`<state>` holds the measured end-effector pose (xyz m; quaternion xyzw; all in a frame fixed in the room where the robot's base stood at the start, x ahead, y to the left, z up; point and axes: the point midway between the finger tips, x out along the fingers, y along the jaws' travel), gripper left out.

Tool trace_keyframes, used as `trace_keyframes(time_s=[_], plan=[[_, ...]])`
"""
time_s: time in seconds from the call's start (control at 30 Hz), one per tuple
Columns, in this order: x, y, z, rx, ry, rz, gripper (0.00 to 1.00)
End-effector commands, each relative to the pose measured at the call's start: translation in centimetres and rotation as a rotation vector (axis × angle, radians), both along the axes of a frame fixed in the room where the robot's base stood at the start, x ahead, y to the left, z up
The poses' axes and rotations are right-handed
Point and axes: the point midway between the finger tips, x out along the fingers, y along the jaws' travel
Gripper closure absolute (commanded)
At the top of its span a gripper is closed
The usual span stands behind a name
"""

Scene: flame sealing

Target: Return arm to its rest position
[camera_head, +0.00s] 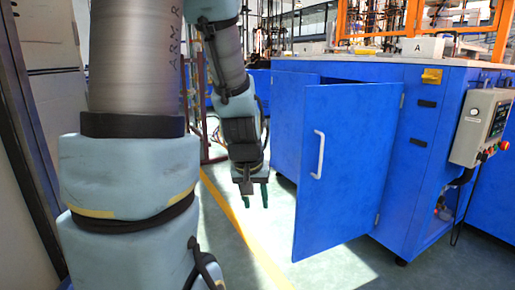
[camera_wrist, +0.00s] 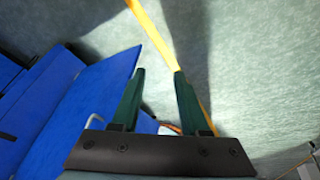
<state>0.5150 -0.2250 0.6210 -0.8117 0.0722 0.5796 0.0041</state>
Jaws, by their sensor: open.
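My gripper (camera_head: 254,195) hangs from my arm near the middle of the head view, pointing down over the floor. It is left of the open blue cabinet door and appears apart from it. In the wrist view, the two green fingers of my gripper (camera_wrist: 158,80) are spread apart with nothing between them but floor. The blue cabinet door (camera_head: 345,165) stands swung outward, with a pale handle (camera_head: 318,155) on its face. The door also shows at the left of the wrist view (camera_wrist: 85,105).
The blue workbench (camera_head: 425,165) has an orange frame on top and a grey control box (camera_head: 485,127) on its right side. A yellow line (camera_head: 240,225) runs along the floor. The floor below my gripper looks clear. A dark-edged panel (camera_head: 30,150) stands at the far left.

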Motion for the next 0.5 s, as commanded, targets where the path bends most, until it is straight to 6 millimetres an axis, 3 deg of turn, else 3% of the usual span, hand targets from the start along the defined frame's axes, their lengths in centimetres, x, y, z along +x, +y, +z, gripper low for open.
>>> trace_keyframes(time_s=[0.03, 0.2, 0.23, 0.5], plan=[[-1.3, 1.8, 0.1, 0.023, 0.043, 0.008, 0.55], [-6.1, 6.9, 0.4, 0.102, 0.198, 0.025, 0.55], [-5.8, 6.5, 1.8, 0.098, 0.191, 0.019, 0.55], [-5.6, 6.2, 7.6, 0.096, 0.188, 0.015, 0.55]])
